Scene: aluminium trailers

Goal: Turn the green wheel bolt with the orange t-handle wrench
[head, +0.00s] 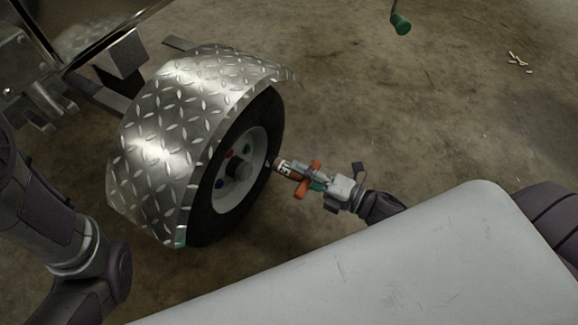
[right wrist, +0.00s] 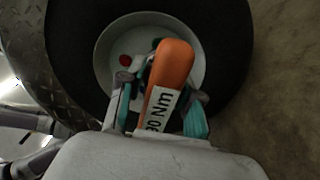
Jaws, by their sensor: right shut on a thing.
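The trailer wheel (head: 240,172) has a pale rim with coloured bolts around a dark hub. The green wheel bolt (head: 247,149) sits at the upper right of the hub. My right gripper (head: 317,184) is shut on the orange t-handle wrench (head: 301,189), right of the wheel. The wrench's labelled shaft points left at the tyre's edge, apart from the green bolt. My left gripper is out of view.
A red bolt (head: 230,154) and a blue bolt (head: 220,183) are on the same rim. A diamond-plate fender (head: 155,140) arches over the tyre. A green-ended object (head: 400,23) is at the top. The concrete floor right of the wheel is mostly clear.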

